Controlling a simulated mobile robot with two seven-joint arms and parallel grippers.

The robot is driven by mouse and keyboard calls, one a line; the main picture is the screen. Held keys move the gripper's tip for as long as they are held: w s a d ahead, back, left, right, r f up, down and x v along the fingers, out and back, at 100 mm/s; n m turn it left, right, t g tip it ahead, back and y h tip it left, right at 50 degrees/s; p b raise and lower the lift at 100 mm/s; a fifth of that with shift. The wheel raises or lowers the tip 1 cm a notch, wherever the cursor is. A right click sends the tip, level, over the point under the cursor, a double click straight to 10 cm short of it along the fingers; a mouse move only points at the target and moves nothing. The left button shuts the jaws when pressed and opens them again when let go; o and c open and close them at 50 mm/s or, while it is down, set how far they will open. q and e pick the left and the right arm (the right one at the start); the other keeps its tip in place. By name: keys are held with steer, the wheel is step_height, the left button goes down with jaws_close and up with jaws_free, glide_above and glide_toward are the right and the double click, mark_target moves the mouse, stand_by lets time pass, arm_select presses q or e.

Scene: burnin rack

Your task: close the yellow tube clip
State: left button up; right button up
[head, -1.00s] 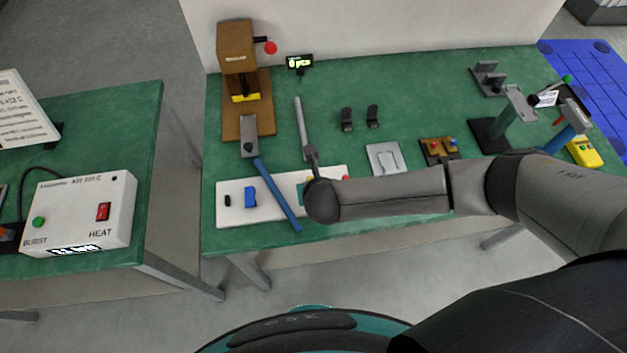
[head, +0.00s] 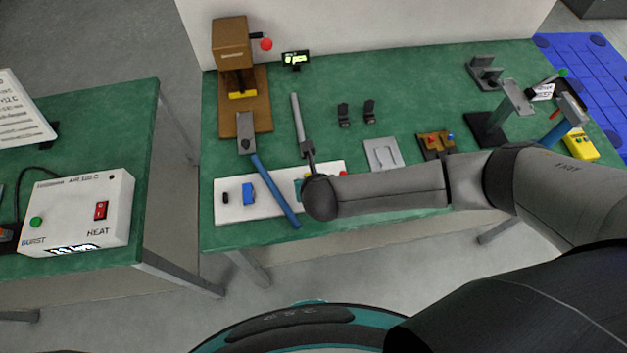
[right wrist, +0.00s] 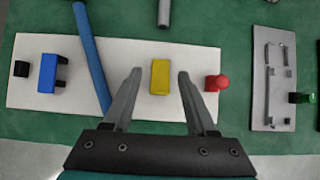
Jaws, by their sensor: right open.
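The yellow tube clip (right wrist: 160,77) is a small yellow block on the white board (right wrist: 202,58) in the right wrist view. My right gripper (right wrist: 160,72) is open, with one finger on each side of the clip and a gap on both sides. The height of the fingertips above the board is hard to judge. In the head view my right forearm and wrist hide the clip and most of the gripper. A blue tube (right wrist: 90,50) lies across the board, left of the fingers. I cannot see whether the clip is open or closed. My left gripper is not in view.
A blue clip (right wrist: 47,73) and a black piece (right wrist: 20,69) sit on the board's left. A red piece (right wrist: 216,83) stands close to the right finger. A grey rod (head: 297,115) lies behind the board. A brown press (head: 230,45) stands at the back left.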

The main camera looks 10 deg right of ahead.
steer(key=p+v, duration=0.3)
steer(key=v, duration=1.2)
steer(key=shift+p, duration=0.35)
steer(key=a+r+t+y+p, duration=0.1)
steer(key=a+r+y+p, duration=0.1)
steer(key=a, duration=0.5)
steer(key=s+d+f+t+h+p, duration=0.1)
steer(key=s+d+f+h+p, duration=0.15)
steer(key=d, duration=0.45)
steer(key=shift+y, duration=0.25)
steer(key=b+x, duration=0.5)
steer(key=x, duration=1)
steer(key=shift+f, duration=0.35)
jaws_close()
